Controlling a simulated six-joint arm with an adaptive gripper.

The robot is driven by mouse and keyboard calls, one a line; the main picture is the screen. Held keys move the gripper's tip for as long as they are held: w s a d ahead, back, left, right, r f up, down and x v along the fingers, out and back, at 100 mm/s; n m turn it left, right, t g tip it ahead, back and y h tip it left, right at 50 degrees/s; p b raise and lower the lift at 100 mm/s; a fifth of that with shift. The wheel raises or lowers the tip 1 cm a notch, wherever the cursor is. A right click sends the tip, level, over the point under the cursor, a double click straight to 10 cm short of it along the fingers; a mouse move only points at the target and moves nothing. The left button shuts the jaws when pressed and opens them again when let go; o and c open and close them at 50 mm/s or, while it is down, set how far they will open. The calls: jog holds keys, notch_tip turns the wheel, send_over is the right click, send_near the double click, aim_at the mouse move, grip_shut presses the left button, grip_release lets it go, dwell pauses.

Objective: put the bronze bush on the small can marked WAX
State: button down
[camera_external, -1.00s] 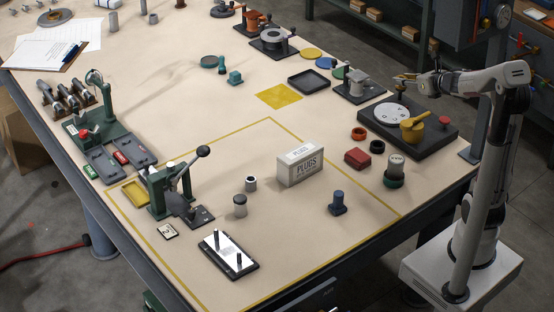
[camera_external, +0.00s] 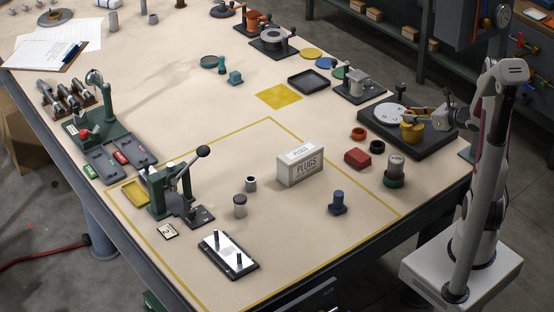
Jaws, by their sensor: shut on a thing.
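I cannot tell whether the bush is clear of the base.
The dark base (camera_external: 435,147) carries the pale disc (camera_external: 386,116) and a dark post. A PLUGS box (camera_external: 300,165) and blue piece (camera_external: 337,203) stand further left. Bench between them is clear.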

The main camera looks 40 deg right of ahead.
jog(key=s+a+n+g+y, duration=0.3)
jog(key=a+n+g+y, duration=0.2)
jog(key=a+n+y, duration=0.2)
jog(key=shift+a+r+n+y, duration=0.3)
jog(key=shift+n+y, duration=0.5)
jog(key=shift+y, duration=0.1)
send_over(401, 158)
jog(key=shift+f, duration=3.15)
jog(key=shift+s, duration=0.1)
jog(key=shift+f, duration=1.9)
jog(key=shift+f, duration=0.1)
